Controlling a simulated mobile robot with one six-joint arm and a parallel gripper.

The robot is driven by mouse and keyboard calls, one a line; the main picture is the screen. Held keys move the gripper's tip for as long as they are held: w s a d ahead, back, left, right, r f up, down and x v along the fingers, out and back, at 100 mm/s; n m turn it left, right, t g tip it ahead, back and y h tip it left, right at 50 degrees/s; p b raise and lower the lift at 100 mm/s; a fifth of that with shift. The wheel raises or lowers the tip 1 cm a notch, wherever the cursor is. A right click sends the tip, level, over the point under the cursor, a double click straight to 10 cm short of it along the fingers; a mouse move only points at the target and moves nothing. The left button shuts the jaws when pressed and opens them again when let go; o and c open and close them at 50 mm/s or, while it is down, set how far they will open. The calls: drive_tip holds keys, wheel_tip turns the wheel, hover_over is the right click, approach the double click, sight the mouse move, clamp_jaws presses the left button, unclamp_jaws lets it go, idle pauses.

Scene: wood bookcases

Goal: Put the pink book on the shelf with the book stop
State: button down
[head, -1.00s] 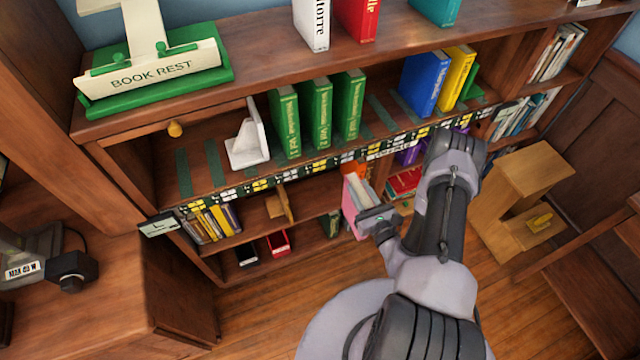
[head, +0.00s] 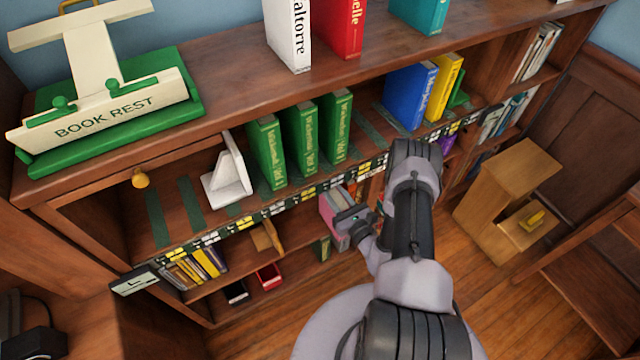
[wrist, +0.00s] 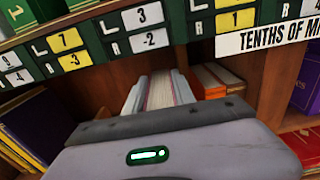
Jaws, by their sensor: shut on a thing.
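The pink book (head: 331,213) is held upright by my gripper (head: 346,216), in front of the bookcase just under the label strip. In the wrist view its pale page edges (wrist: 160,90) stand up beyond my gripper's grey body, which hides the lower part. A white L-shaped stop (head: 228,180) stands on the upper shelf, left of several green books (head: 303,140). A small wooden stop (head: 266,238) stands on the lower shelf, left of the pink book. I cannot tell whether the book is over a shelf board or in front of it.
A label strip (head: 290,205) runs along the upper shelf's front edge. Yellow and dark books (head: 195,267) fill the lower shelf's left end. Orange books (wrist: 213,80) stand just right of the held book. A wooden step stool (head: 510,185) stands on the floor at right.

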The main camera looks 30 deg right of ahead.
drive_tip(key=w+f+b, duration=0.3)
drive_tip(key=w+b, duration=0.2)
drive_tip(key=w, duration=0.4)
drive_tip(key=shift+f, duration=0.25)
drive_tip(key=shift+a+f, duration=0.1)
drive_tip(key=c, duration=1)
unclamp_jaws()
drive_tip(key=shift+c, duration=0.2)
drive_tip(key=s+p, duration=0.4)
drive_tip(key=s, duration=0.8)
drive_tip(key=shift+p, duration=0.35)
